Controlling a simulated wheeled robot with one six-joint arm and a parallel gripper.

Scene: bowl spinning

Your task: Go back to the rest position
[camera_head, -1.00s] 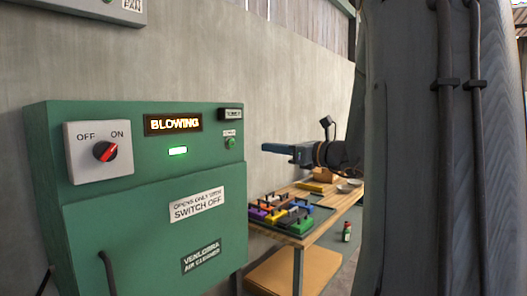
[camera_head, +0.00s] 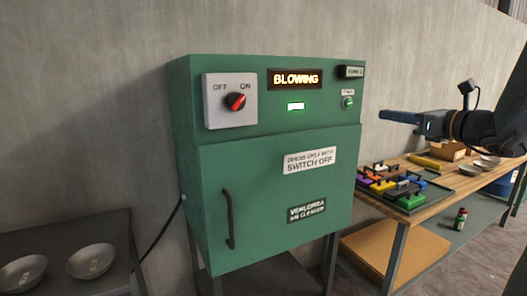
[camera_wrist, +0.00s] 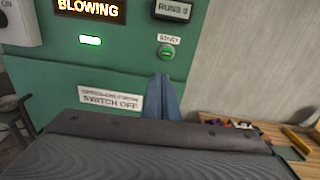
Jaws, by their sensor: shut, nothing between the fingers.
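My gripper (camera_head: 384,116) is at the right in the head view, pointing left toward the green air cleaner (camera_head: 225,170), apart from its front. Its blue fingers are together with nothing between them. In the wrist view the gripper (camera_wrist: 166,78) is in front of the cleaner's face, just below the round green start button (camera_wrist: 167,52). The cleaner's sign (camera_head: 295,78) reads BLOWING and a small green light glows below it. The red knob (camera_head: 236,101) is turned toward ON. The door with its dark handle (camera_head: 229,219) is shut.
A dark table (camera_head: 60,238) at the left holds two bowls (camera_head: 92,261). A small bottle (camera_head: 460,219) stands below the bench.

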